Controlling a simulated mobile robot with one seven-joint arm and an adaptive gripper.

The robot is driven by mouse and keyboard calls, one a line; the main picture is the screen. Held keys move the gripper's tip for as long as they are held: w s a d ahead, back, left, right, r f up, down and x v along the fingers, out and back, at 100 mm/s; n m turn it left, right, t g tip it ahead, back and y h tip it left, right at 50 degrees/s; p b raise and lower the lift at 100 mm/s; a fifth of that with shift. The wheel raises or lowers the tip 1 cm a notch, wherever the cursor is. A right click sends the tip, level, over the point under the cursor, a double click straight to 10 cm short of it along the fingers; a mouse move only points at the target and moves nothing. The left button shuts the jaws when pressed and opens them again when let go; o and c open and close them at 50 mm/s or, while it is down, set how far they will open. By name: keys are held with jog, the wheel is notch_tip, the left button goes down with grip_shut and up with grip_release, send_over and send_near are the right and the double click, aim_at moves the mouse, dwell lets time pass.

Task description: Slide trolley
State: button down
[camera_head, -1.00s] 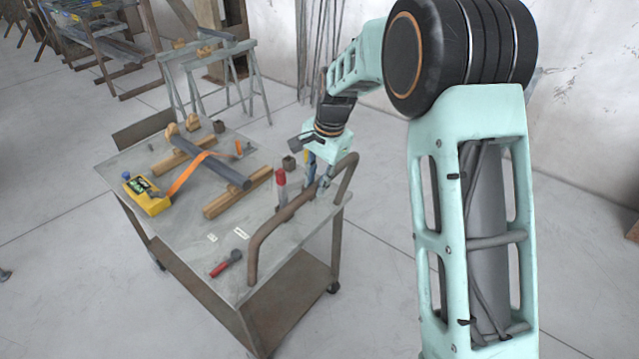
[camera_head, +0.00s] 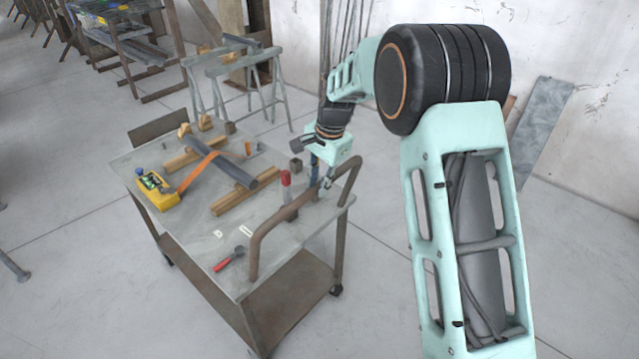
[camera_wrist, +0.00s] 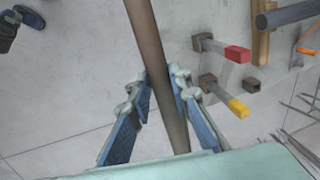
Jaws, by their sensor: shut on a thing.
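The trolley (camera_head: 188,228) is a grey-topped metal cart with a lower shelf and small wheels, standing on the floor left of my arm. Its brown tubular handle (camera_head: 285,217) arches along the near right side of the top. My gripper (camera_head: 325,179) is at the far part of this handle. In the wrist view the handle bar (camera_wrist: 150,45) runs between the two blue-padded fingers of my gripper (camera_wrist: 159,88), one on each side. The gripper is shut on the bar; the exact contact is partly hidden.
The top carries a dark pipe (camera_head: 232,170) on wooden blocks, an orange strap, a yellow box (camera_head: 157,190) and clamps with red (camera_wrist: 237,53) and yellow (camera_wrist: 238,108) handles. Trestles (camera_head: 238,80) and a rack stand behind. A grey panel (camera_head: 543,130) leans on the wall. Floor at left is open.

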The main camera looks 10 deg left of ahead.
jog(key=shift+w+a+r, duration=0.25)
jog(key=c, duration=1.8)
grip_release()
jog(key=shift+f, duration=0.1)
jog(key=shift+d, duration=0.1)
notch_tip(320, 180, up, 12)
jog(key=s+d, duration=0.1)
jog(key=shift+s+d, duration=0.25)
jog(key=shift+d, duration=0.15)
jog(key=shift+f, duration=0.1)
